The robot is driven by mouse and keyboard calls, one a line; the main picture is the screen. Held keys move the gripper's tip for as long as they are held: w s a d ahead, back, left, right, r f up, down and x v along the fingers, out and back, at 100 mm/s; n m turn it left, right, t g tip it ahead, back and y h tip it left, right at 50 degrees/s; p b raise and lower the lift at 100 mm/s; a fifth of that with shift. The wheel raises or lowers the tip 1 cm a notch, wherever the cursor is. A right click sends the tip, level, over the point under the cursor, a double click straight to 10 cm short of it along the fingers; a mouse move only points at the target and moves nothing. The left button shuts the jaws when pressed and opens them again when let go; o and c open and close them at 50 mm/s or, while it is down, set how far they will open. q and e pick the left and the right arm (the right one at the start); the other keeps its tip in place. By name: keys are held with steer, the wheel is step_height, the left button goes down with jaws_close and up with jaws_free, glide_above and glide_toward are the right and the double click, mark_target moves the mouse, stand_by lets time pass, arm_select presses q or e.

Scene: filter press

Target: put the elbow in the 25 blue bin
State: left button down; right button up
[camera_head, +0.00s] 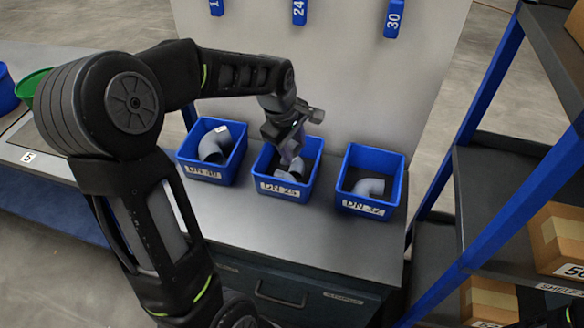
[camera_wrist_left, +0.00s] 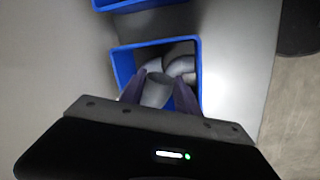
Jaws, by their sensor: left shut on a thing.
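The middle blue bin (camera_head: 283,190), whose label reads about DN 25, stands on the grey bench. It also shows in the left wrist view (camera_wrist_left: 122,65). My left gripper (camera_head: 291,150) points down into this bin, with its fingers at about rim height or below. It is shut on a grey elbow (camera_wrist_left: 157,90), which sits between the purple-grey fingers over the bin's inside. At least one other grey elbow (camera_wrist_left: 180,64) lies in the same bin beside the held one. Whether the held elbow touches it or the floor, I cannot tell. My right gripper is not in view.
A left blue bin (camera_head: 207,172) and a right blue bin (camera_head: 370,207) labelled DN 32 stand on either side, each with a grey elbow inside. A blue-framed shelf (camera_head: 487,85) with cardboard boxes (camera_head: 560,238) is at right. The bench front is clear.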

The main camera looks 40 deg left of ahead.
arm_select(q)
step_height(320, 180, down, 4)
steer(key=shift+f, duration=0.2)
steer(key=shift+f, duration=0.1)
steer(key=shift+f, duration=1.8)
steer(key=shift+f, duration=0.15)
steer(key=c, duration=1.2)
jaws_free()
steer(key=shift+o, duration=0.2)
